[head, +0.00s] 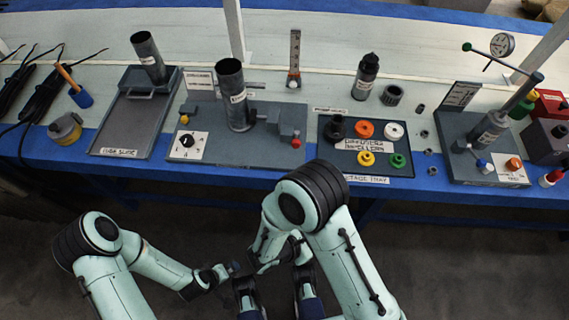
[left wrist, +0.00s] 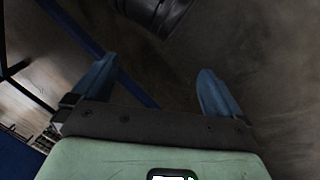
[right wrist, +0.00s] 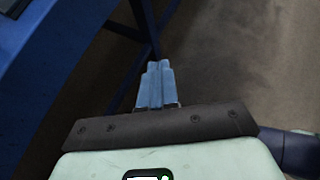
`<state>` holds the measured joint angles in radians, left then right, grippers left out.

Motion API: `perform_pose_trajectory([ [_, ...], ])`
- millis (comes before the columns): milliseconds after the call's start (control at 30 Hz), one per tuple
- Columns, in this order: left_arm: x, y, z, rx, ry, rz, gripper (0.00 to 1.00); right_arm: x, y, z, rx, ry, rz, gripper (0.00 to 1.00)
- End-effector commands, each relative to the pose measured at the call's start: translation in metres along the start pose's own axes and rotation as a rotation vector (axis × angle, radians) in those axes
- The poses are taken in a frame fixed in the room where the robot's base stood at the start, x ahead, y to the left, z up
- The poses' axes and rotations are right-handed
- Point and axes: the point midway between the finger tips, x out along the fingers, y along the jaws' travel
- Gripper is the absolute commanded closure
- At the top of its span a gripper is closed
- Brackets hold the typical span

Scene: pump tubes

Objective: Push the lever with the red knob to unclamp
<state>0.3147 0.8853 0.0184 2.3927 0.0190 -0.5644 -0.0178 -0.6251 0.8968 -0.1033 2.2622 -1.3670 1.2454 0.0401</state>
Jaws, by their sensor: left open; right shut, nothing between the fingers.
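A small red knob (head: 296,142) shows at the right side of a grey fixture plate (head: 215,150) on the bench in the head view. It is beside a small grey block, and its lever is too small to make out clearly. A wide grey tube (head: 234,97) stands upright in this fixture. My left gripper (left wrist: 153,72) is open and empty above the floor in the left wrist view. My right gripper (right wrist: 160,64) is shut and empty in the right wrist view. Both hands are in front of the bench, well away from the knob, and overlap at the bottom of the head view.
A parts tray (head: 333,165) with coloured rings lies right of the fixture. A slide tray (head: 130,125) with a tube is on its left. Another station (head: 455,155) with a tilted tube stands farther right. The blue bench edge (head: 250,172) runs along the front.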

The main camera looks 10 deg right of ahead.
Motion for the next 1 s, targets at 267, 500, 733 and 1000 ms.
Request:
perform_pose_trajectory([
  [267,0.05,-0.013,-0.022,-0.019,0.066,-0.002,0.0,-0.081,0.113,0.024,0.037,-0.376,0.577,1.0],
  [500,0.058,-0.015,-0.029,-0.023,0.087,-0.002,0.0,-0.122,0.133,0.035,0.096,-0.481,0.744,1.0],
  [733,0.057,-0.015,-0.029,-0.023,0.087,-0.002,0.0,-0.123,0.133,0.036,0.098,-0.485,0.748,1.0],
  [1000,0.061,-0.018,-0.025,-0.026,0.075,-0.007,0.0,-0.114,0.141,0.042,0.098,-0.484,0.742,1.0],
])
